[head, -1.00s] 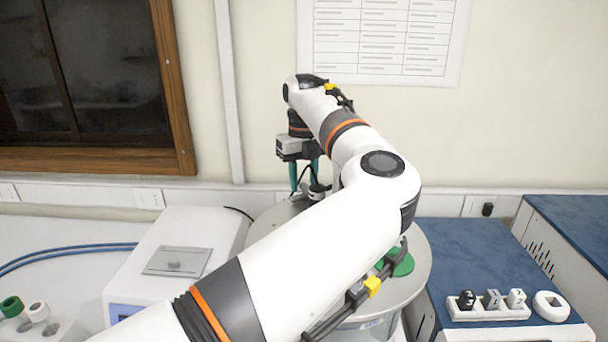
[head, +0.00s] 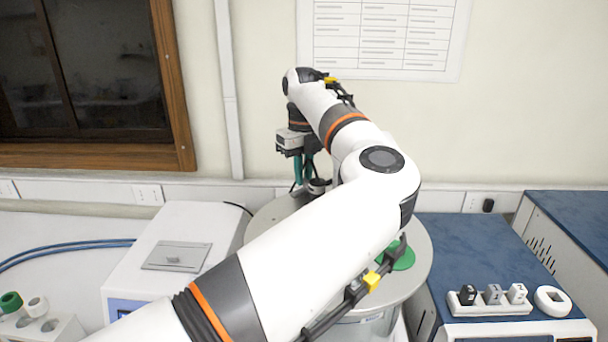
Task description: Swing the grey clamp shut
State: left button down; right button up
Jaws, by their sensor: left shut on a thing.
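My left arm reaches across the picture over a round metal vessel with a flat lid (head: 424,262). My left gripper (head: 303,181), with teal fingers, points down at the far left rim of the lid. Its fingers are shut on a small part there, which fits the grey clamp, but the fingers and arm mostly hide it. A small dark round fitting (head: 318,186) stands just right of the fingers. I cannot make out the clamp's angle. My right gripper is not in view.
A white instrument with a grey plate (head: 177,256) stands left of the vessel. A green disc (head: 402,257) lies on the lid, partly under my arm. The wall is close behind.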

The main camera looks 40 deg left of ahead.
pick_arm(q)
jog(key=n+b, duration=0.1)
jog(key=n, duration=0.2)
jog(key=shift+s+n, duration=0.1)
jog(key=shift+n, duration=0.2)
jog(key=n+b, duration=0.1)
jog(key=n, duration=0.2)
jog(key=shift+s+n, duration=0.15)
jog(key=shift+n, duration=0.15)
jog(key=n, duration=0.4)
jog(key=shift+s+d+r+n, duration=0.1)
jog(key=shift+s+n, duration=0.05)
jog(key=shift+n, duration=0.15)
jog(key=shift+s+d+n, duration=0.1)
jog(key=shift+d+n, duration=0.05)
jog(key=shift+n, duration=2.05)
jog(key=c, duration=1.4)
grip_release()
